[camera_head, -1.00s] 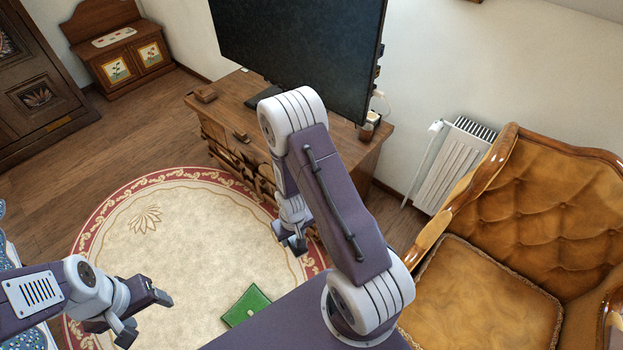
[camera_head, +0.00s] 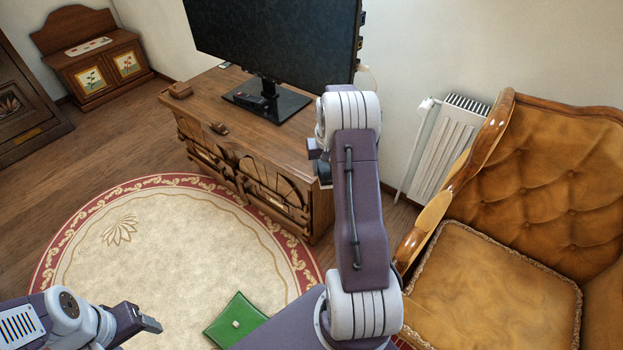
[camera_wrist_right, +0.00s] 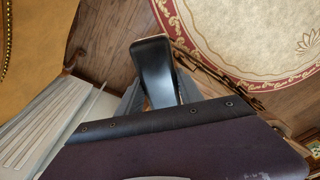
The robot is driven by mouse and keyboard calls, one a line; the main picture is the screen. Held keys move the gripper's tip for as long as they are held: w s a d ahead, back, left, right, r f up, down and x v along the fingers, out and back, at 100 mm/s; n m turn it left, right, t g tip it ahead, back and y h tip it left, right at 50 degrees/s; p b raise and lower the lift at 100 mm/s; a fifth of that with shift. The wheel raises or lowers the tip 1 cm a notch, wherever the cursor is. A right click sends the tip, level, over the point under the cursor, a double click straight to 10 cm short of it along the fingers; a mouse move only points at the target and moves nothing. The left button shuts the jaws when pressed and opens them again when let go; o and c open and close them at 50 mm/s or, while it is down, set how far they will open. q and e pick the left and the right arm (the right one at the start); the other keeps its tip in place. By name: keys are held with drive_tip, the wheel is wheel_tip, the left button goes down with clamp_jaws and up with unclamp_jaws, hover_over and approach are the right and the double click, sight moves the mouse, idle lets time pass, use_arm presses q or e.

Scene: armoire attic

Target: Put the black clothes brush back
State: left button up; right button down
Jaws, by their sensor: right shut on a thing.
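The black clothes brush (camera_wrist_right: 153,68), smooth and dark, shows in the right wrist view, standing out between the fingers of my right gripper (camera_wrist_right: 158,92). The gripper is shut on it; the purple wrist housing hides the fingers' lower part. In the head view my right gripper (camera_head: 319,168) is mostly behind my own arm, by the right end of the wooden TV cabinet (camera_head: 250,150), and the brush cannot be made out there.
A TV (camera_head: 280,40) stands on the cabinet with a small dark item on its base. A small brown box (camera_head: 180,90) sits at the cabinet's left end. A radiator (camera_head: 440,145) and a tufted armchair (camera_head: 540,190) are at right. A green cushion (camera_head: 235,320) lies on the round rug (camera_head: 170,245).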

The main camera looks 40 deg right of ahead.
hover_over(310, 180)
drive_tip(key=s, duration=0.1)
drive_tip(key=f, duration=0.4)
drive_tip(key=shift+s+a+b, duration=0.1)
drive_tip(key=shift+s+b, duration=0.1)
drive_tip(key=shift+b, duration=0.15)
drive_tip(key=shift+w+f, duration=0.1)
drive_tip(key=shift+w, duration=0.25)
wheel_tip(310, 180, down, 4)
drive_tip(key=shift+f+b, duration=0.1)
drive_tip(key=shift+b, duration=0.55)
drive_tip(key=shift+a, duration=0.1)
drive_tip(key=c, duration=0.8)
unclamp_jaws()
drive_tip(key=shift+o, duration=0.2)
